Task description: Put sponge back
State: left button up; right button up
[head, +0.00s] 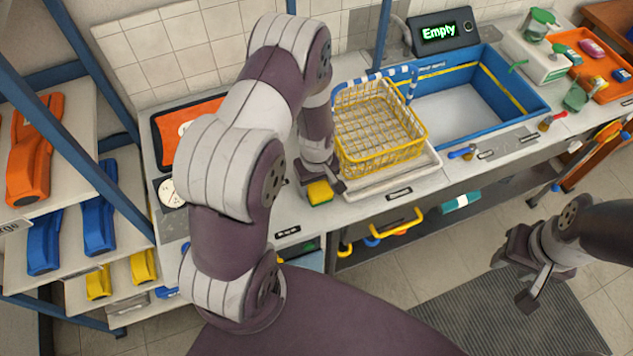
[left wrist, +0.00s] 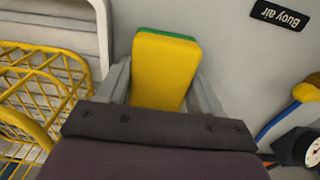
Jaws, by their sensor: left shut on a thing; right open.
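A yellow sponge with a green layer (head: 319,191) is between the fingers of my left gripper (head: 322,188), near the front edge of the counter, left of the yellow basket. In the left wrist view the sponge (left wrist: 165,72) sits between both fingers of my left gripper (left wrist: 165,90), which is shut on it. I cannot tell whether the sponge touches the counter. My right gripper (head: 527,272) is open and empty, in front of the counter at the lower right.
A yellow wire basket (head: 378,130) stands on a white tray (head: 398,176), beside a blue sink (head: 512,85). An orange tray (head: 603,87) with small items lies at the far right. Shelves (head: 70,210) with orange, blue and yellow items stand at left. A "Buoy air" label (left wrist: 279,15) marks the counter.

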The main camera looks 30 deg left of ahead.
aim_at(318, 184)
pick_arm(q)
jog(key=o, duration=0.7)
jog(key=shift+f, duration=0.1)
jog(key=shift+w, duration=0.15)
jog(key=shift+r, duration=0.3)
notch_tip(318, 184, up, 12)
jog(key=b, duration=0.1)
jog(key=s+d+r+m, duration=0.1)
jog(key=s+r+m, duration=0.1)
jog(key=m, duration=0.1)
jog(key=s+d+r+m+t, duration=0.1)
jog(key=s+d+r+m, duration=0.1)
jog(key=s+m, duration=0.1)
jog(key=s+d+r+m, duration=0.2)
jog(key=s+m, duration=0.1)
jog(key=m, duration=0.1)
jog(key=shift+s, duration=0.25)
